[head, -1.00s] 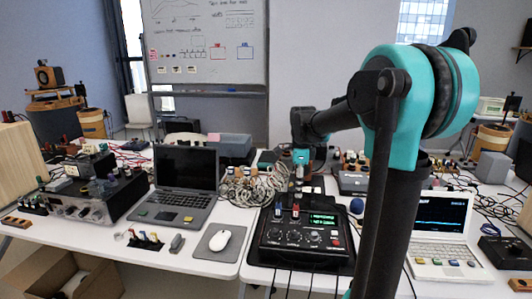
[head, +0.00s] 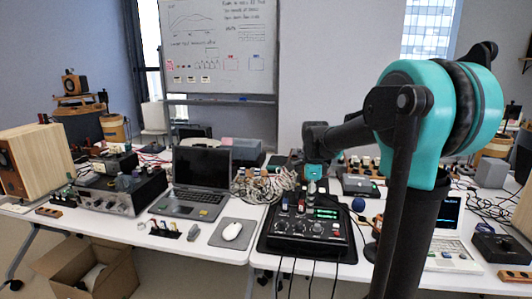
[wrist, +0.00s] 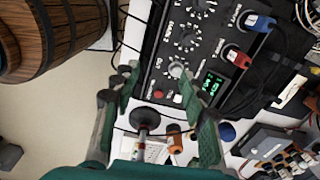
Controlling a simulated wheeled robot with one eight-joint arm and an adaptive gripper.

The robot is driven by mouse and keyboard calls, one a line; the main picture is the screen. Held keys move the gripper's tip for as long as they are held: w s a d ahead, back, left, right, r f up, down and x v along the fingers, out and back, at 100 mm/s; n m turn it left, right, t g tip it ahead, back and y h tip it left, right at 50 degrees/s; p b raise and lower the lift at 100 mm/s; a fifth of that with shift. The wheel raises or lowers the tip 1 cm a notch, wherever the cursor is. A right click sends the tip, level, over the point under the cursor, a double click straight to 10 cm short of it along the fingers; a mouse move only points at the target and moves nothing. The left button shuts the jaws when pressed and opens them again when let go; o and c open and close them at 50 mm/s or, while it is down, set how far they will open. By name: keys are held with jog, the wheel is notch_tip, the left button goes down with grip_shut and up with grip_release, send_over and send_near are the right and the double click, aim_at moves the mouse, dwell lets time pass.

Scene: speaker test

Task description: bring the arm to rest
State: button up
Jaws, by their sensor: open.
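My gripper (head: 314,184) hangs at the end of my teal and black arm, over the back part of a black mixer (head: 306,236) on the table in the head view. In the wrist view my gripper (wrist: 166,96) has its two green fingers spread apart, with nothing held between them. The mixer (wrist: 180,44) shows beyond the fingertips there, with knobs and a lit green display. A dark round-topped thing with a red ring (wrist: 145,118) shows between the fingers; I cannot tell its distance. My upper arm hides part of the table's right side.
A laptop (head: 203,176), a white mouse (head: 232,231) and an amplifier (head: 122,190) stand left of the mixer. A tangle of cables (head: 265,185) lies behind it. A cardboard box (head: 92,265) is on the floor. A wooden barrel (wrist: 65,38) shows in the wrist view.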

jog(key=s+d+f+n+t, duration=0.2)
jog(key=s+f+n, duration=0.5)
jog(key=s+n, duration=0.2)
jog(key=s+d+f+n+t, duration=0.2)
jog(key=s+f+n, duration=0.5)
jog(key=s+n, duration=0.3)
jog(key=shift+s+f, duration=0.4)
jog(key=shift+s, duration=0.8)
